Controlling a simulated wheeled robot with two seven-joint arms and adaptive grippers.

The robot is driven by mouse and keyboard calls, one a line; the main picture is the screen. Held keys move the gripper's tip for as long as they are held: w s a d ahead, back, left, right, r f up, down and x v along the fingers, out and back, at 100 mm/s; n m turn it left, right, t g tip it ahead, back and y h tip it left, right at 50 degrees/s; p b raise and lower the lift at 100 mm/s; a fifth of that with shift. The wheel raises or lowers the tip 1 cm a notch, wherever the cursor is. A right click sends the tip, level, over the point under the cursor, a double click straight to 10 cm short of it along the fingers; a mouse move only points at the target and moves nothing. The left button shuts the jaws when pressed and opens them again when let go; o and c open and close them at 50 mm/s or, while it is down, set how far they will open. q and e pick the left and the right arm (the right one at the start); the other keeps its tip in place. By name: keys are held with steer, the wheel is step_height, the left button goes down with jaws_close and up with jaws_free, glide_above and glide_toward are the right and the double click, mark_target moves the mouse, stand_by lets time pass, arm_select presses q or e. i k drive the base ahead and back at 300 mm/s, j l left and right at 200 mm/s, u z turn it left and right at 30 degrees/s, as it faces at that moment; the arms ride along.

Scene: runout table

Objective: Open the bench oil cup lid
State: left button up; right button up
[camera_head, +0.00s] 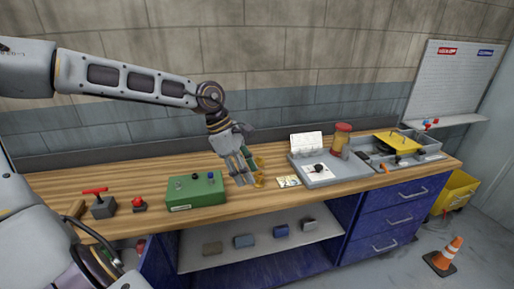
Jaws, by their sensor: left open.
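The bench oil cup (259,181) is a small brass-coloured thing on the wooden bench top, near the front edge. Another brass-coloured part, perhaps its lid, shows just above it, right of my fingers. I cannot tell whether the lid is raised or closed. My left gripper (245,180) reaches down from above, with its fingers open and pointing at the bench. It is just left of the oil cup and partly hides it. I cannot tell whether a finger touches the cup. My right gripper is not in view.
A green control box (196,191) stands left of my gripper. A red-handled block (103,207) and a red button (139,205) are further left. A lower shelf (262,248) holds several blocks.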

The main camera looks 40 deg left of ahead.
mark_target(259, 161)
steer(key=i+j, duration=0.8)
steer(key=j, duration=0.15)
